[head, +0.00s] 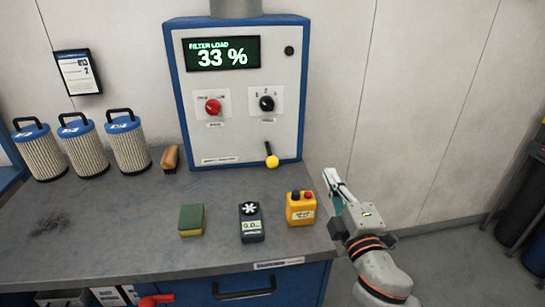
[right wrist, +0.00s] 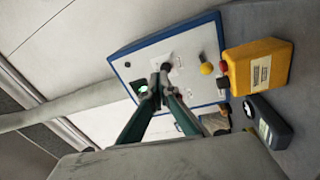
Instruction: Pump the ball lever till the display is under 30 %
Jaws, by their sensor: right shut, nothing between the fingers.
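The filter unit's display (head: 222,53) reads "FILTER LOAD 33 %" in the head view. The ball lever (head: 271,161) with its yellow ball hangs low on the right of the blue-edged panel (head: 285,110). Its yellow ball (right wrist: 206,68) also shows in the right wrist view. My right gripper (head: 332,176) is to the right of the lever, beyond the bench's right edge, and apart from it. In the right wrist view its fingertips (right wrist: 160,84) are together and empty. My left gripper is not in view.
A yellow button box (head: 300,208) stands between my right gripper and a dark handheld meter (head: 251,222). A sponge (head: 192,220) and a brush (head: 170,159) lie further left. Several filter cartridges (head: 129,147) stand at the left.

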